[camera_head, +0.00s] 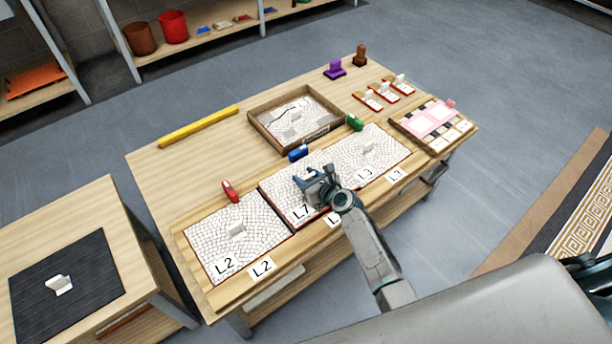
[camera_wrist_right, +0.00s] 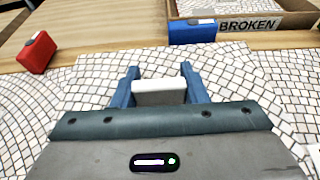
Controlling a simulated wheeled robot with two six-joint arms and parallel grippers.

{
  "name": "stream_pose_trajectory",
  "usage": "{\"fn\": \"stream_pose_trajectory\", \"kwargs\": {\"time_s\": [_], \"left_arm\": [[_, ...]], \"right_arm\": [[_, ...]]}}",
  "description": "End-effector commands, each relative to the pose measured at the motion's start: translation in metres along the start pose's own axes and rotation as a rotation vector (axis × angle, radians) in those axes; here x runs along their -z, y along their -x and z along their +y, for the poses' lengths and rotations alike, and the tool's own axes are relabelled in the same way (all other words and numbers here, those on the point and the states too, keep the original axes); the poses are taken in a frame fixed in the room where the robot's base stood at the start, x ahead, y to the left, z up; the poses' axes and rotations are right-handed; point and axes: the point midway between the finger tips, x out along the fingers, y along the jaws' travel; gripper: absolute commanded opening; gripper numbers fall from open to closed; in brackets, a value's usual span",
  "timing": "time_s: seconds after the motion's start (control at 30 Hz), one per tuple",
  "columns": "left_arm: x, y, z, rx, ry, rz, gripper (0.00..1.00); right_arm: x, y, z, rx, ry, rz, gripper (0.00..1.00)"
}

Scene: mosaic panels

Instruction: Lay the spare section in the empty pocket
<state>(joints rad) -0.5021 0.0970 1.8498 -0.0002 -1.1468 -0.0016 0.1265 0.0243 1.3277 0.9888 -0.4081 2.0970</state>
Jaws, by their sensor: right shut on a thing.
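My right gripper (camera_head: 306,177) is over the middle of a three-panel row on the table. In the wrist view its blue fingers (camera_wrist_right: 159,76) are shut on the white handle (camera_wrist_right: 159,92) of a pale mosaic section marked L7 (camera_head: 282,190). That section lies between section L2 (camera_head: 212,247) at left and section L3 (camera_head: 387,147) at right, each with its own upright handle. I cannot tell whether L7 rests fully down or sits slightly raised. The gripper hides part of it and most of the rail label in front. My left gripper is not in view.
Red (camera_head: 230,190), blue (camera_head: 298,152) and green (camera_head: 354,122) blocks stand along the row's back edge. A wooden tray (camera_head: 262,128), labelled BROKEN in the wrist view (camera_wrist_right: 272,22), holds another mosaic section. A yellow bar (camera_head: 199,127) lies at the back left.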

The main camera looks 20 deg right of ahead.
Motion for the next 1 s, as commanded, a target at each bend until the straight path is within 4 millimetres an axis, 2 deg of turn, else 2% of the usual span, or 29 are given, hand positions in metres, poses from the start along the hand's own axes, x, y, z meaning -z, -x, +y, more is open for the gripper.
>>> {"fn": "stream_pose_trajectory", "kwargs": {"time_s": [0.2,0.97,1.0], "left_arm": [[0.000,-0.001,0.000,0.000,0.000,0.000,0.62],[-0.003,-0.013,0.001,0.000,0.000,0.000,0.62],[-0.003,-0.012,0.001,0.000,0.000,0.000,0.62]], "right_arm": [[-0.002,-0.001,0.000,0.001,0.001,-0.004,0.00],[0.014,-0.006,0.000,0.001,0.001,-0.004,0.00],[0.013,-0.006,0.000,0.001,0.001,-0.004,0.46]]}}
